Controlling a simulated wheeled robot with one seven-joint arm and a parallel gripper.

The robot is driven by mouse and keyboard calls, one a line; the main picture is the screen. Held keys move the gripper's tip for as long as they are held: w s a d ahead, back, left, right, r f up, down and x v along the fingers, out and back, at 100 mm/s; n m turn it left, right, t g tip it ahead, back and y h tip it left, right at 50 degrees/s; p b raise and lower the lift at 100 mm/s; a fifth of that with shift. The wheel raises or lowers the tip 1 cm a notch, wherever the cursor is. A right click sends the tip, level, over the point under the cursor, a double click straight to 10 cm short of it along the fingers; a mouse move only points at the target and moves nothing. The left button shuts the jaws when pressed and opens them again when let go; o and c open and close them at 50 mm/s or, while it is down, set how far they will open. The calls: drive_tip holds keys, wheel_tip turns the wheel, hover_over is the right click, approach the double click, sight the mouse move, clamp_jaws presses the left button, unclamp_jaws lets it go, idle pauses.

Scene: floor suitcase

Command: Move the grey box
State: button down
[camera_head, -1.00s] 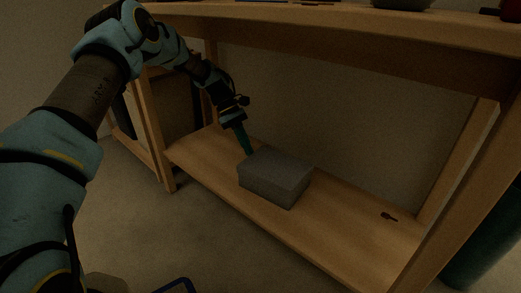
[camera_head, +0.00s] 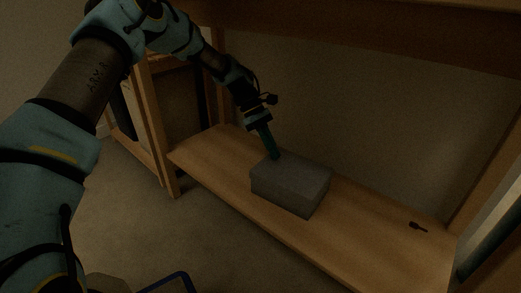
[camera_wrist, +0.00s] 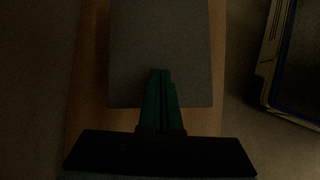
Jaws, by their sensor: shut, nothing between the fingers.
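The grey box (camera_head: 291,184) sits on the lower wooden shelf (camera_head: 365,228), left of its middle. It is a plain, flat-topped block. My gripper (camera_head: 275,156) reaches down to the box's back left top edge. Its green fingers are together with nothing between them. In the wrist view, the closed fingertips (camera_wrist: 160,72) overlap the near edge of the grey box (camera_wrist: 160,40). I cannot tell whether they touch it.
A small dark object (camera_head: 418,227) lies on the shelf to the right, with bare wood between it and the box. The upper board (camera_head: 370,40) of the wooden frame hangs above. A blue-edged item (camera_head: 178,282) is on the floor.

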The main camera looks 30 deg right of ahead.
sight(286, 167)
drive_tip(key=s, duration=0.1)
drive_tip(key=s+d+b, duration=0.1)
drive_tip(key=s, duration=0.1)
drive_tip(key=shift+s+f, duration=0.2)
drive_tip(key=shift+a+f+b, duration=0.1)
drive_tip(key=shift+f+b, duration=0.25)
drive_tip(key=shift+b, duration=0.25)
drive_tip(key=shift+p, duration=0.6)
drive_tip(key=shift+f, duration=0.3)
